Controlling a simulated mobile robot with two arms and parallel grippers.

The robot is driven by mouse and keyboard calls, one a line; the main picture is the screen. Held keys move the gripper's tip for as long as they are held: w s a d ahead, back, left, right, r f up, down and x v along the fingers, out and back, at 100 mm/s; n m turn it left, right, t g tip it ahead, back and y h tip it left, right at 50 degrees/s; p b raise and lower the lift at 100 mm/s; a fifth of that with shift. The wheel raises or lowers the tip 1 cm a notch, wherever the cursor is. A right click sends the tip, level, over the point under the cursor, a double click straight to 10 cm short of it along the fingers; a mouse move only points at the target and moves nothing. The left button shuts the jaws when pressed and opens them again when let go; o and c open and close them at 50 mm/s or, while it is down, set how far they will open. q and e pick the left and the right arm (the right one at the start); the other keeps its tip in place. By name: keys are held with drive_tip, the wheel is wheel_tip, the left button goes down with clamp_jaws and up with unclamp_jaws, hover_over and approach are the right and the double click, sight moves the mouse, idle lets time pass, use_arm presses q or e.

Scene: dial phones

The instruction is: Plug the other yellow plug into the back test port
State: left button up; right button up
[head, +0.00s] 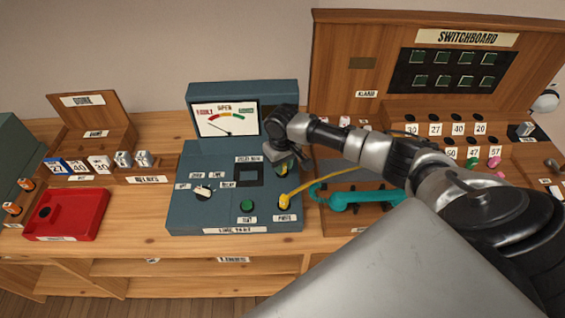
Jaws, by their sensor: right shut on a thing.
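The blue-grey line test box (185,215) stands in the middle of the bench, with a meter (225,119) at its back. One yellow plug (284,201) sits at the box's front right port, and a yellow cord (325,175) runs from it up to the right. My right gripper (284,167) is over the right side of the box, shut on the other yellow plug, of which only a little yellow shows under the fingers. The back test port is hidden by the gripper, so I cannot tell whether the plug is in it. My left gripper is out of view.
A teal handset (362,197) lies right of the box, below my right arm. The switchboard (335,60) stands behind on the right. A red tray (75,228) and a wooden relay box (105,135) are at the left. The bench between tray and test box is clear.

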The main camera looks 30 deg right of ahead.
drive_tip(key=shift+f, duration=0.35)
drive_tip(key=o, duration=1.1)
drive_tip(key=shift+r, duration=0.1)
drive_tip(key=shift+r+p, duration=3.7)
drive_tip(key=shift+p, duration=0.5)
drive_tip(key=shift+r, duration=0.1)
wheel_tip(320, 180, up, 4)
drive_tip(key=p, duration=0.4)
